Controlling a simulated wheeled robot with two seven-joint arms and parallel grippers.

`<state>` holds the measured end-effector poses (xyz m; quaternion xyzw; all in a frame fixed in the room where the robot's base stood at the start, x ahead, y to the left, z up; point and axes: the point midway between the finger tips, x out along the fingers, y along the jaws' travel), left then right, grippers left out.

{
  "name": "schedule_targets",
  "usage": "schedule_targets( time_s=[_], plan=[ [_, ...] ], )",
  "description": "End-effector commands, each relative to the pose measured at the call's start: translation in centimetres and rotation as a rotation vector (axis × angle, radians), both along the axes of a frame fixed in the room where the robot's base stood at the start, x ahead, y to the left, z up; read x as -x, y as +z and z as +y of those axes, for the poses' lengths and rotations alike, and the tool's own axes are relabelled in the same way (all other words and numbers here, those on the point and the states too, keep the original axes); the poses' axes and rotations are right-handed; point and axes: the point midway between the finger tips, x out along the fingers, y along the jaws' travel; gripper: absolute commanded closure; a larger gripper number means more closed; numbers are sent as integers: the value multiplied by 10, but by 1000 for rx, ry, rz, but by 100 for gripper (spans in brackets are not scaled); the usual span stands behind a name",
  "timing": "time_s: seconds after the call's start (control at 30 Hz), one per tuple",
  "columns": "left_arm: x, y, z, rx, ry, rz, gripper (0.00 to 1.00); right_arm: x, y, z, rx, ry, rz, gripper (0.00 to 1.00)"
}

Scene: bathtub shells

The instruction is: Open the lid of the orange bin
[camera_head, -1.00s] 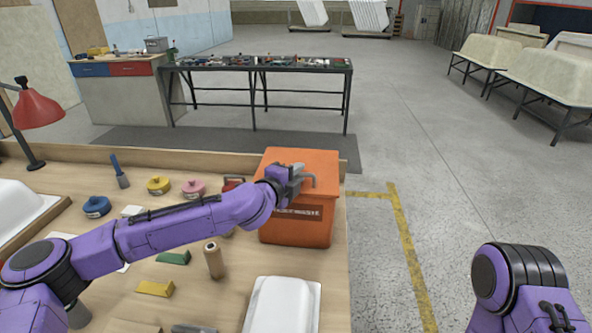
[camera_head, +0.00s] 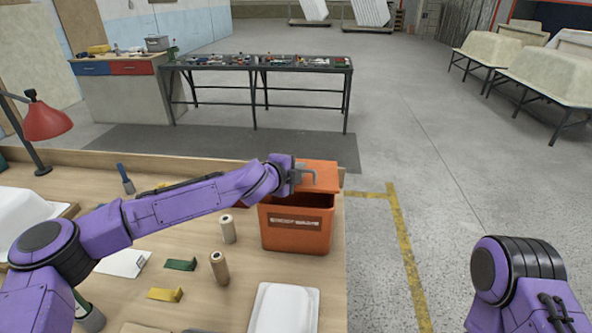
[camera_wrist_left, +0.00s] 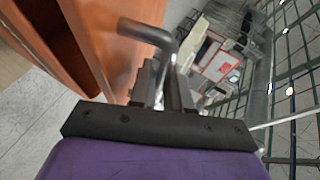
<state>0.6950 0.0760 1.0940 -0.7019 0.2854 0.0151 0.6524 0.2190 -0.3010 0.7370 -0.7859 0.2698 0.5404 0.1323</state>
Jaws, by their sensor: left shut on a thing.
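The orange bin (camera_head: 290,242) stands at the right edge of the wooden workbench, its label facing me. Its orange lid (camera_head: 322,171) is raised and tilted up at the back, and a dark gap shows between lid and body. My left gripper (camera_head: 299,177) is at the lid's front, shut on the grey bent handle (camera_head: 313,188). In the left wrist view the fingers (camera_wrist_left: 168,88) close around the handle (camera_wrist_left: 148,32), beside the orange lid (camera_wrist_left: 108,48). The bin's dark opening shows at that view's upper left. My right gripper is out of view; only part of my right arm shows.
A white tub shell (camera_head: 284,308) lies in front of the bin. A red lamp (camera_head: 46,120) stands far left. Floor right of the bench is clear.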

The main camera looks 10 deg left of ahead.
Motion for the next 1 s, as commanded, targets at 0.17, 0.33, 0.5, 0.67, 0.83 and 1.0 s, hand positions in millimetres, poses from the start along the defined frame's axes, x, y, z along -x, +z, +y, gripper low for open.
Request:
schedule_targets(
  time_s=[0.17,0.33,0.5,0.67,0.83,1.0],
  plan=[
    [-14,26,0,2,0,7,100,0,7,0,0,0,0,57],
    [-27,43,0,1,0,6,100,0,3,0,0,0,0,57],
    [-37,56,0,0,-1,6,100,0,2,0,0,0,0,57],
    [-43,62,0,1,-1,7,100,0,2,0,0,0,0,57],
    [-46,64,0,0,-1,7,100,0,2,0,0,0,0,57],
    [-46,64,0,0,-1,7,100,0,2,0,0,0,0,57]
  ],
)
